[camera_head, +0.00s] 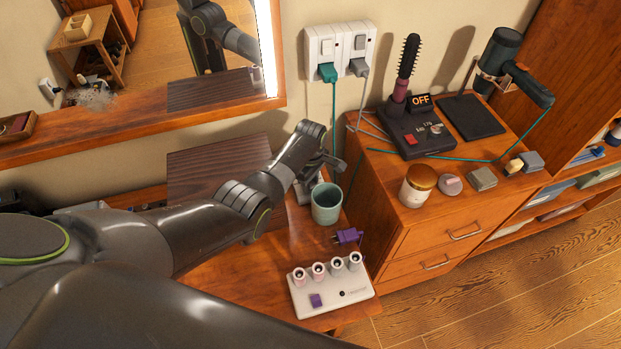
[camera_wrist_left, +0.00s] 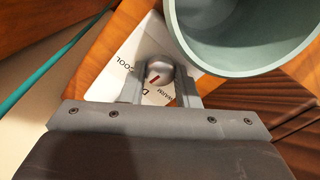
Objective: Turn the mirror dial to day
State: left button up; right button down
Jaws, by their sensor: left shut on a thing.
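The mirror dial (camera_wrist_left: 160,70) is a small grey knob with a red mark, on a white plate (camera_wrist_left: 130,68). The plate reads "COOL" at upper left; other lettering below the knob is partly covered by my gripper. My left gripper (camera_wrist_left: 161,84) is shut on the dial, one finger on each side. I cannot tell exactly which label the red mark meets. In the head view, my left gripper (camera_head: 318,170) is at the table's back right, and the dial is hidden there. My right gripper is not in view.
A green cup (camera_head: 326,206) stands close to my left gripper. A purple plug (camera_head: 347,236) and a white box with several round posts (camera_head: 331,289) lie nearer. The mirror (camera_head: 150,70) is at the upper left. A drawer cabinet (camera_head: 440,228) with a hairbrush stand is at right.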

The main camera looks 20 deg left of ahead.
pick_arm(q)
jog(key=shift+n, duration=0.6)
jog(key=o, duration=1)
jog(key=shift+c, duration=0.2)
jog(key=shift+r+p, duration=0.35)
jog(key=shift+r, duration=0.15)
notch_tip(320, 180, up, 16)
jog(key=shift+r, duration=0.2)
jog(key=shift+f, duration=0.1)
